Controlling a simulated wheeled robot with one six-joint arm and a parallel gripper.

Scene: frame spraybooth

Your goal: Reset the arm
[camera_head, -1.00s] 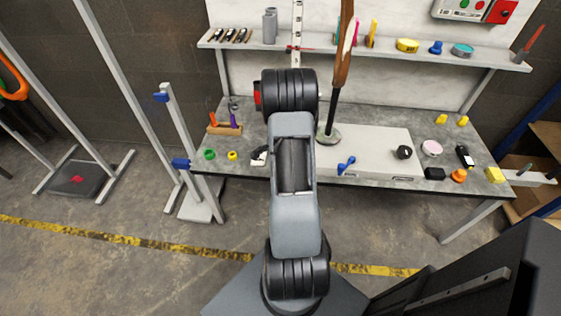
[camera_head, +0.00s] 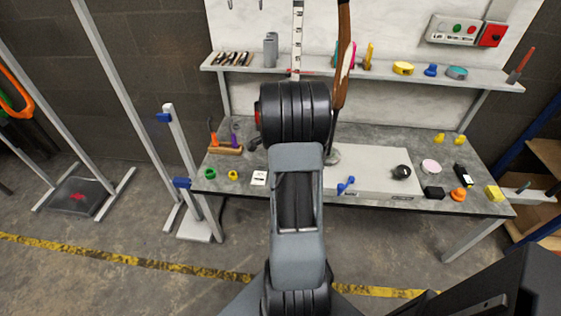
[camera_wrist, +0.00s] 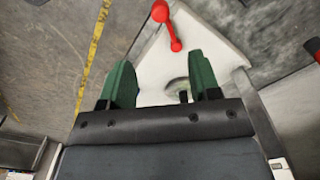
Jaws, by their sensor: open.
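My arm (camera_head: 297,205) stands up the middle of the head view, in front of the workbench. My gripper is hidden there behind my arm. In the wrist view my gripper (camera_wrist: 162,84) shows two green fingers spread wide apart, with nothing visibly held between them. Beyond the fingers lie a pale, angular surface (camera_wrist: 205,42) and a red piece with rounded ends (camera_wrist: 166,22). I cannot tell what the red piece is, or how far it is from the fingers.
The workbench (camera_head: 400,133) carries several small items, including a blue piece (camera_head: 346,185) and a white card (camera_head: 258,178). A shelf (camera_head: 375,73) runs behind it. A stand with blue clamps (camera_head: 183,150) is at left. Open floor with a yellow stripe (camera_head: 120,258) lies in front.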

